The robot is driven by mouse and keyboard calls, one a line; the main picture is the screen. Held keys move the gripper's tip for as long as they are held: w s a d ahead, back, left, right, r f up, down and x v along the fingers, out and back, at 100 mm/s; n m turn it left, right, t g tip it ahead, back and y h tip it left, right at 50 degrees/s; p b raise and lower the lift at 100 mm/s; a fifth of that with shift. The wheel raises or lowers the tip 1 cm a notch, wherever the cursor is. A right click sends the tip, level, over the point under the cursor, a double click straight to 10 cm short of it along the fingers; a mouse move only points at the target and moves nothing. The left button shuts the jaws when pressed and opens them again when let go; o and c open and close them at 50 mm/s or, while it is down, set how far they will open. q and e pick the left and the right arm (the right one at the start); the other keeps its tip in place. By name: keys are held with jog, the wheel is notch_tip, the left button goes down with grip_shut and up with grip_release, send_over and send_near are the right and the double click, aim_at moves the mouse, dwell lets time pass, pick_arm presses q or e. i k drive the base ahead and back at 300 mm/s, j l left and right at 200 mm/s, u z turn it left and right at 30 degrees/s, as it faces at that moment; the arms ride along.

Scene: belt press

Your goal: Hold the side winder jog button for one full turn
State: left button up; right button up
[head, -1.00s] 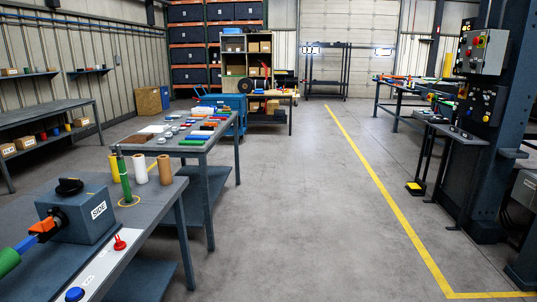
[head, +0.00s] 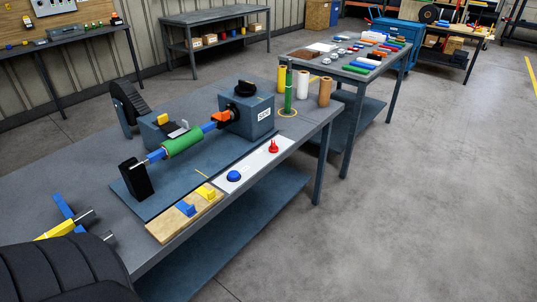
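The side winder is a blue-grey box (head: 247,116) marked SIDE, with a black knob (head: 246,88) on top, on the near bench. An orange piece joins it to a blue shaft carrying a green roll (head: 183,142). A black upright (head: 135,178) stands at the shaft's other end. In front is a pale panel (head: 252,166) with a round blue button (head: 234,176) and a red knob (head: 273,146). Nothing touches the blue button. I cannot read which control is the jog. Neither gripper shows in the head view.
A wooden board (head: 171,222) with yellow and blue pieces lies at the bench's front edge. Yellow and blue tools (head: 67,220) lie at left. A green post (head: 289,91) and upright rolls (head: 325,91) stand at the far end. Open floor (head: 420,200) is at right.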

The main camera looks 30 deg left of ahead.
aim_at(233, 175)
jog(key=i+j+u, duration=0.1)
jog(key=u, duration=1.2)
